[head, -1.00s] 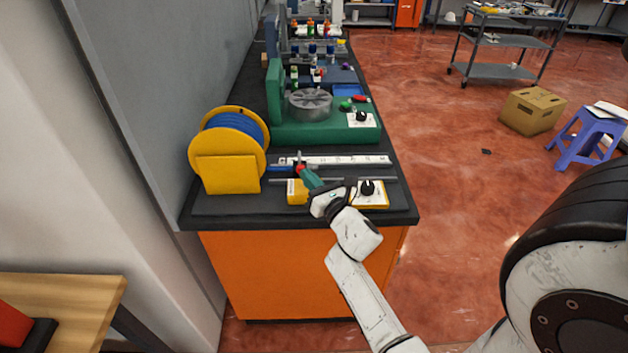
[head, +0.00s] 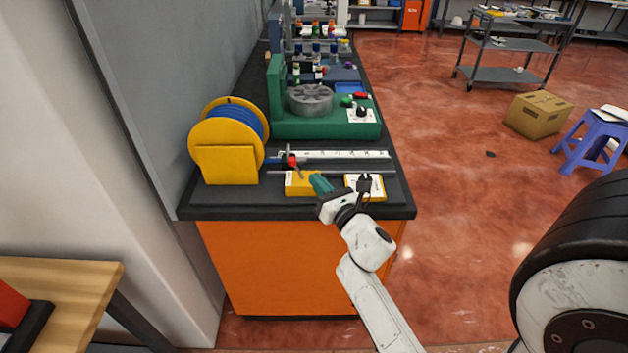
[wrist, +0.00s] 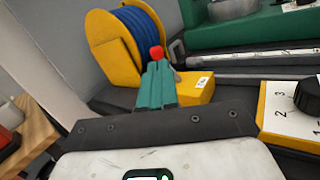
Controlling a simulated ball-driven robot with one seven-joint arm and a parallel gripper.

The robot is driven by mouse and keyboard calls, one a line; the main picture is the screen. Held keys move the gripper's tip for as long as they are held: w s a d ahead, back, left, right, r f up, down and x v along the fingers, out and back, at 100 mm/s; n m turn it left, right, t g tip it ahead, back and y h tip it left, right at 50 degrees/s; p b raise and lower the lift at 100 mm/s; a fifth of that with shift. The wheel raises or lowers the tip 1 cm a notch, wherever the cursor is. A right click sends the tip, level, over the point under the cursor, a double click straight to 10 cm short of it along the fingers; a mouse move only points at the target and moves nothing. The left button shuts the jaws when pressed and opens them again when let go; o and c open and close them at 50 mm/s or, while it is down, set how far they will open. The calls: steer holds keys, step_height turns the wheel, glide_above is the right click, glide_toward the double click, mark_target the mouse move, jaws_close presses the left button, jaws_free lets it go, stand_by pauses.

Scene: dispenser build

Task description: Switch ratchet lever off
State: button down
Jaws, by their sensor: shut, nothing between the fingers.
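The lever with a red grip (head: 292,160), which I take for the ratchet lever, stands at the left yellow block (head: 299,184) near the bench's front. Its red tip also shows in the wrist view (wrist: 156,52), just beyond my fingertips. My gripper (head: 313,178) has teal fingers, shut and empty. In the head view it is right of and nearer than the lever, with a small gap. In the wrist view my gripper (wrist: 157,68) hides the lever's lower part, so I cannot tell its exact angle or any contact there.
A yellow spool holder (head: 228,165) with blue coil stands left. A yellow dial box (head: 352,190) with a black knob is right of my gripper. A metal rod and white ruler (head: 335,154) lie behind. A green machine (head: 325,128) stands farther back.

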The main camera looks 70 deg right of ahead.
steer(key=r+b+v, duration=0.1)
steer(key=b+v, duration=0.1)
steer(key=v, duration=0.5)
steer(key=shift+s+a, duration=0.2)
steer(key=shift+s, duration=0.1)
steer(key=w+a+f+m+g+y, duration=0.1)
steer(key=a+f+m+g+y, duration=0.25)
steer(key=m, duration=0.65)
steer(key=a+f+m+g, duration=0.3)
steer(key=f+m+g, duration=0.2)
steer(key=f+m, duration=0.3)
steer(key=s+a+f+m+g+y, duration=0.2)
steer(key=s+a+m+g+y, duration=0.1)
steer(key=a, duration=0.6)
steer(key=s+a+f+m+g+y, duration=0.2)
steer(key=s+a+m+g+y, duration=0.1)
steer(key=a, duration=0.6)
steer(key=s+m+y, duration=0.1)
steer(key=s+m, duration=0.1)
steer(key=m, duration=0.1)
steer(key=shift+a+f, duration=0.4)
steer(key=shift+w+y, duration=0.1)
steer(key=shift+y, duration=0.15)
